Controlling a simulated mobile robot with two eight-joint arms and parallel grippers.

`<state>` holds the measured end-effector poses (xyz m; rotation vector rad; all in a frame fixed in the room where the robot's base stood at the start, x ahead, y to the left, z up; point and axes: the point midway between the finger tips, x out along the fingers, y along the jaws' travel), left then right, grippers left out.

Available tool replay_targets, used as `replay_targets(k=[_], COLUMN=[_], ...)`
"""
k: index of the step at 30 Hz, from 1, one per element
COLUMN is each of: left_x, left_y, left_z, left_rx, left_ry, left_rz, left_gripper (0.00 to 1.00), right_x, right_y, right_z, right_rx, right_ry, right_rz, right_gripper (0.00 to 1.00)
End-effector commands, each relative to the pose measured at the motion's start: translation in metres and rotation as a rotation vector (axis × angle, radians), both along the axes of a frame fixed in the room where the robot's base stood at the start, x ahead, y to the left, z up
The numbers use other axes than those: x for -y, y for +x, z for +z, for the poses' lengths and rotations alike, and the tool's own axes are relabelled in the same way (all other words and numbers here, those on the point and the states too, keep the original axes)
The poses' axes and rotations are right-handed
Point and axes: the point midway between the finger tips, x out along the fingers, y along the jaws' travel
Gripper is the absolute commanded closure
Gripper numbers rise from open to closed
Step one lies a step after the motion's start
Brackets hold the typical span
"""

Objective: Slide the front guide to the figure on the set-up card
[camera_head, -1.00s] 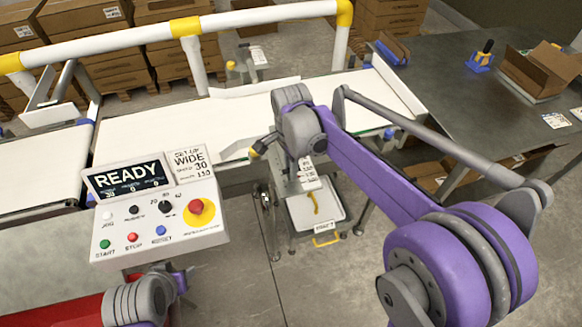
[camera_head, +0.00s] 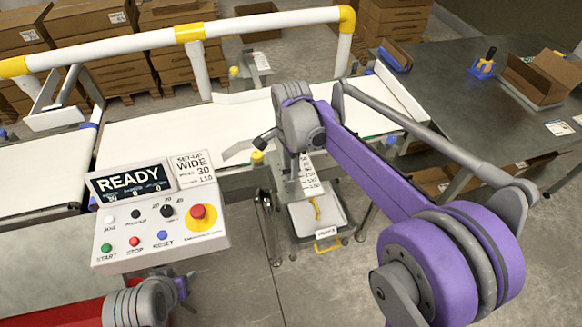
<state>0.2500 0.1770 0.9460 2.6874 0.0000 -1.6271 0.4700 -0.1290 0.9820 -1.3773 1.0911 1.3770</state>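The front guide (camera_head: 237,149) shows as a grey angled end at the belt's near edge; my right arm hides most of it. A yellow knob (camera_head: 257,157) sits by that edge. My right gripper (camera_head: 265,139) is just above the knob, its dark finger parts apart from it in the picture; its opening is unclear. A scale strip (camera_head: 311,178) with small figures lies below my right wrist. The set-up card (camera_head: 192,168) reads WIDE, 30 and a lower figure like 110, too small to be sure. My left gripper (camera_head: 184,279) is low at the left, its fingers not readable.
The control panel (camera_head: 160,228) shows READY, with buttons and a red stop knob. The white belt (camera_head: 150,140) is empty. A rear guide (camera_head: 250,94) and a white-and-yellow rail (camera_head: 120,44) lie behind. A tray (camera_head: 318,218) stands below the belt.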

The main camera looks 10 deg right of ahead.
Motion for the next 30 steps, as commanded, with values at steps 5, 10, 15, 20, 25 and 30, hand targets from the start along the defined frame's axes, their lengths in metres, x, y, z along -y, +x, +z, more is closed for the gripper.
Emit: replay_targets(k=[5,10,15,20,25,30], left_x=[0.000,0.000,0.000,0.000,0.000,0.000], left_y=[0.001,0.002,0.003,0.003,0.003,0.003], left_z=[0.003,0.006,0.008,0.008,0.008,0.008], left_rx=[0.002,0.004,0.006,0.006,0.006,0.006], left_ry=[0.000,0.000,0.000,0.000,0.000,0.000], left_rz=[0.000,0.000,0.000,0.000,0.000,0.000], left_gripper=[0.50,0.50,0.50,0.50,0.50,0.50], right_x=[0.000,0.000,0.000,0.000,0.000,0.000], right_y=[0.000,0.000,0.000,0.000,0.000,0.000], right_z=[0.036,0.070,0.091,0.097,0.097,0.097], right_rx=[0.001,0.001,0.000,0.000,0.000,0.000], right_ry=[0.000,0.000,0.000,0.000,0.000,0.000], right_rz=[0.000,0.001,0.001,0.001,0.001,0.001], right_gripper=[0.60,0.60,0.60,0.60,0.60,0.60])
